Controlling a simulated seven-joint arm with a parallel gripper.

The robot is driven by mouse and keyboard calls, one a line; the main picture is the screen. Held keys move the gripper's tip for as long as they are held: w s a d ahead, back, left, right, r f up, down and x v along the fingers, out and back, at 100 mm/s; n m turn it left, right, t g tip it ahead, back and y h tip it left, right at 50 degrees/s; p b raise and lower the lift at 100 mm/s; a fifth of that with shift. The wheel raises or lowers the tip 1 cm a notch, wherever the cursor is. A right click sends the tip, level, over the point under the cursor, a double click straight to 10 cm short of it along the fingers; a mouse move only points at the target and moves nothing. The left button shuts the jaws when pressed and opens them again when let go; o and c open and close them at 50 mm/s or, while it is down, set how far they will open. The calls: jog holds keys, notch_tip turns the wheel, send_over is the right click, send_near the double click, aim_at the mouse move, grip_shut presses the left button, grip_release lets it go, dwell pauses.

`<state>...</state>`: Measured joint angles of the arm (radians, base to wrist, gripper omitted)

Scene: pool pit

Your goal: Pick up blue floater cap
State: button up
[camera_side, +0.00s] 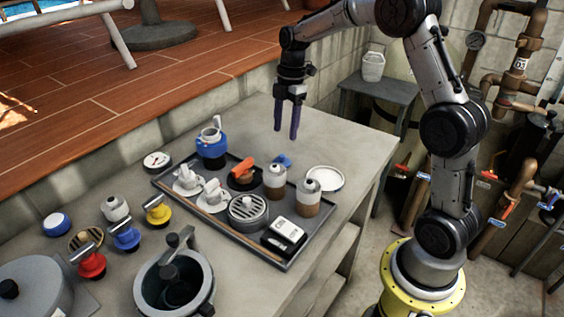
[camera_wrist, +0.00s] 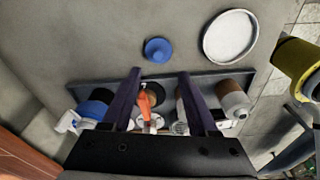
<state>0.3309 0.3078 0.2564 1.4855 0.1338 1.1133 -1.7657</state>
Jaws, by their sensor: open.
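The blue floater cap (camera_wrist: 158,50) lies on the bare tabletop just beyond the tray edge in the wrist view, round with a raised knob. In the side view the blue cap (camera_side: 282,160) is partly hidden behind a brown-and-white bottle. My gripper (camera_side: 286,134) is open and empty, its purple fingers pointing down above the table behind the tray. In the wrist view the cap appears just ahead of the gap between my fingertips (camera_wrist: 160,72), with nothing between them touching it.
The dark tray (camera_side: 225,239) holds cups, two bottles (camera_side: 308,198), a grated strainer and a black-and-white box.

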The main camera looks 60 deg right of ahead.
aim_at(282, 155)
jog(key=f, duration=0.8)
jog(key=shift+w+a, duration=0.25)
jog(key=shift+a, duration=0.15)
jog(key=shift+c, duration=0.3)
grip_shut()
